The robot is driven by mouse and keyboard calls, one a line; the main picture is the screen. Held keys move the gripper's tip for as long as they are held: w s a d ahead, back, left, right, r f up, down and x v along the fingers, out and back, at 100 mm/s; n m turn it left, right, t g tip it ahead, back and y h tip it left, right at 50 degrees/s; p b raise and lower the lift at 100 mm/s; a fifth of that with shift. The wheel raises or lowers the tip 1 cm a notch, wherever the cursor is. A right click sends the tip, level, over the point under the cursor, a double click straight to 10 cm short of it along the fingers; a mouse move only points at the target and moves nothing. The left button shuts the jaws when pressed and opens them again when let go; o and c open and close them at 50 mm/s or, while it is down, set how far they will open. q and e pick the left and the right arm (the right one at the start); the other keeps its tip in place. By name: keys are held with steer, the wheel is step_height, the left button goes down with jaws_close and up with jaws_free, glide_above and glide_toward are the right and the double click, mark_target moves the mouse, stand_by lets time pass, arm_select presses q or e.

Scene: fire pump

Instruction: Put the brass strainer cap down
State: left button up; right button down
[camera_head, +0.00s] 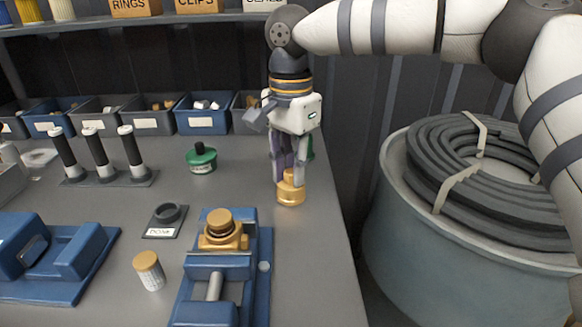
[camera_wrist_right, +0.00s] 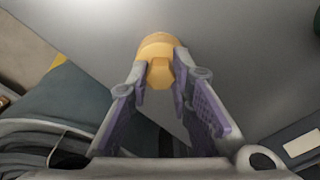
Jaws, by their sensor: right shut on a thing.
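The brass strainer cap (camera_head: 291,190) is at the right side of the grey bench top, near its right edge. My right gripper (camera_head: 288,178) points down and is shut on the cap's upper knob. The cap's base looks to be at or very near the bench surface; I cannot tell if it touches. In the right wrist view the cap (camera_wrist_right: 160,62) sits between the two fingertips (camera_wrist_right: 160,80). My left gripper is not in view.
A blue vise (camera_head: 225,280) with a brass fitting (camera_head: 222,232) stands in front. A hose drum (camera_head: 470,245) stands right. Bench around the cap is clear.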

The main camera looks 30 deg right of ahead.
mark_target(291, 171)
steer(key=shift+f, duration=0.15)
steer(key=c, duration=1.4)
jaws_free()
steer(key=shift+c, duration=0.2)
step_height(291, 171, up, 12)
